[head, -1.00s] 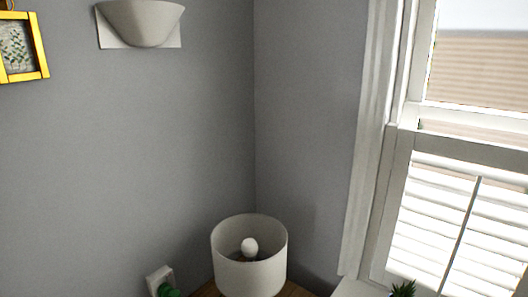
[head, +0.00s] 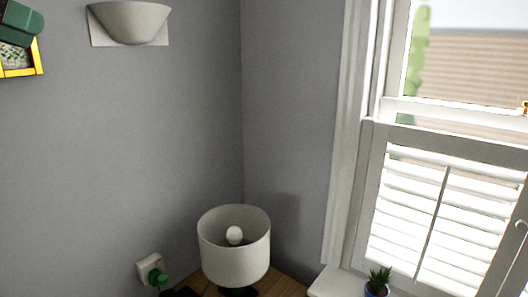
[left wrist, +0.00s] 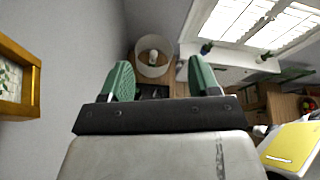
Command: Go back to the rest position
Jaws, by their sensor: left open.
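My left gripper (head: 18,26) shows at the top left corner of the head view as a green, partly cut-off part in front of the yellow picture frame. In the left wrist view my left gripper (left wrist: 160,64) has its two green fingers wide apart, with nothing between them. Beyond the gap, well away from the fingers, is the white lamp (left wrist: 153,68). My right gripper is not seen in either view.
A white round lamp (head: 234,258) stands on a wooden surface in the corner. A green plug (head: 160,278) is in the wall socket. A potted plant (head: 378,281) stands below the shuttered window (head: 430,205). A yellow picture frame (left wrist: 18,78) is close on the left. A wall light (head: 130,22) is above.

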